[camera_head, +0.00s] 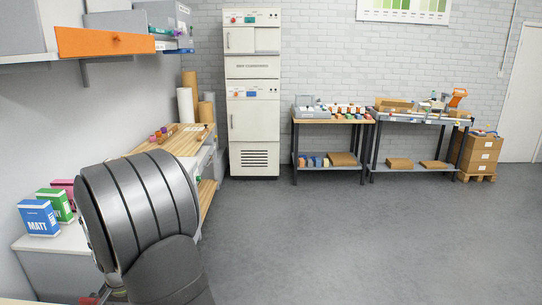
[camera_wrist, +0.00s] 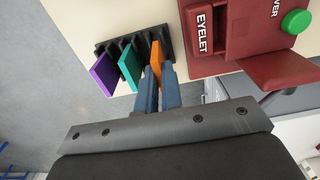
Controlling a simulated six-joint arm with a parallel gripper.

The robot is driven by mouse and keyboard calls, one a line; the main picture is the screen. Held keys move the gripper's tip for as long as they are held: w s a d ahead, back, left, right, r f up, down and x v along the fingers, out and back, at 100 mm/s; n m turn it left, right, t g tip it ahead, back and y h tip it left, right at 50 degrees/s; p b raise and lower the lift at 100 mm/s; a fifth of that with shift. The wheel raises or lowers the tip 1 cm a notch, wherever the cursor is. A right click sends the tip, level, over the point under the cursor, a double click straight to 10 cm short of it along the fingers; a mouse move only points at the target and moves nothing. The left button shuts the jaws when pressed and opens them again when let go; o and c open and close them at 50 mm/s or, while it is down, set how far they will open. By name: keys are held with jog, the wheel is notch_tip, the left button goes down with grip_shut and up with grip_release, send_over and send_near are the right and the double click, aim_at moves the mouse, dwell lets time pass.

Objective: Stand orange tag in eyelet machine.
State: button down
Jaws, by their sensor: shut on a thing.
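In the wrist view, the orange tag (camera_wrist: 156,54) stands at the right end of a black slotted rack (camera_wrist: 110,46). My gripper (camera_wrist: 159,74) is shut on the orange tag, with one blue-grey finger on each side. The tag's far end is still at the rack; I cannot tell how deep it sits. The eyelet machine (camera_wrist: 258,50) is dark red, labelled EYELET, with a green button. It stands close to the right of the rack, apart from the tag. Its receiving slot is not clear. In the head view my own arm hides the gripper and tag.
A purple tag (camera_wrist: 103,75) and a teal tag (camera_wrist: 129,64) stand in the rack left of the orange one. A red lever-like part (camera_wrist: 278,73) juts from the machine. In the head view, paint boxes (camera_head: 40,217) stand left of my arm; the floor right is clear.

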jog(key=shift+r, duration=2.95)
jog(key=s+a, duration=0.2)
jog(key=a, duration=0.6)
jog(key=shift+w+d+f, duration=0.1)
jog(key=shift+d+f, duration=0.05)
jog(key=shift+f, duration=2.85)
jog(key=shift+f, duration=0.6)
jog(key=c, duration=1.9)
grip_release()
